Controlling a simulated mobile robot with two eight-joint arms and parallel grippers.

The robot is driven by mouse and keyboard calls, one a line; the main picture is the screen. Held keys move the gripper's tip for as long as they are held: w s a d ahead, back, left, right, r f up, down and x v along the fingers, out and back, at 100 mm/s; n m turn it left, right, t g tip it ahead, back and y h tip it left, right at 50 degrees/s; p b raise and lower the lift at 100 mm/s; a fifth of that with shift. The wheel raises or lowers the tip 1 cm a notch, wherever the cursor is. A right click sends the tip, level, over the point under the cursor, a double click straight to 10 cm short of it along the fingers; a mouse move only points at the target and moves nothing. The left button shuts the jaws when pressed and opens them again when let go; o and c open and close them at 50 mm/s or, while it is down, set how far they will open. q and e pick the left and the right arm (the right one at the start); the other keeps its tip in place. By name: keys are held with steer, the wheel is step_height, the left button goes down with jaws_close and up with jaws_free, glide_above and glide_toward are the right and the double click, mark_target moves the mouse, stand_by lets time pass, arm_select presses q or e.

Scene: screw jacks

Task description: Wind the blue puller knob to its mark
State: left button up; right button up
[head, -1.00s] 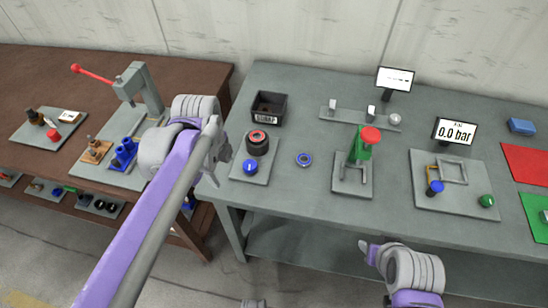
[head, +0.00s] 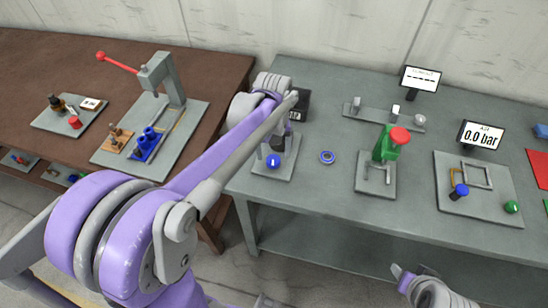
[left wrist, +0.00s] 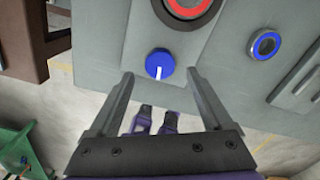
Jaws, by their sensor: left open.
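The blue puller knob (head: 273,161) sits at the front of a small grey plate on the grey table. In the left wrist view the knob (left wrist: 159,64) is round with a white pointer line running toward the picture's bottom. I cannot make out its mark. My left gripper (head: 289,146) is above the plate by the knob. In the left wrist view its two fingers (left wrist: 155,82) are spread wide, with the knob between and just beyond the tips, untouched. My right arm's end (head: 403,278) is low at the table's front; its finger opening is unclear.
A blue ring (head: 327,157) lies to the right. A green press with a red top (head: 392,143) and a gauge plate (head: 480,208) stand farther right.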

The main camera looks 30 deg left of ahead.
mark_target(274, 161)
arm_select(q)
steer(key=shift+f, duration=1.65)
jaws_close()
steer(key=shift+n, duration=0.4)
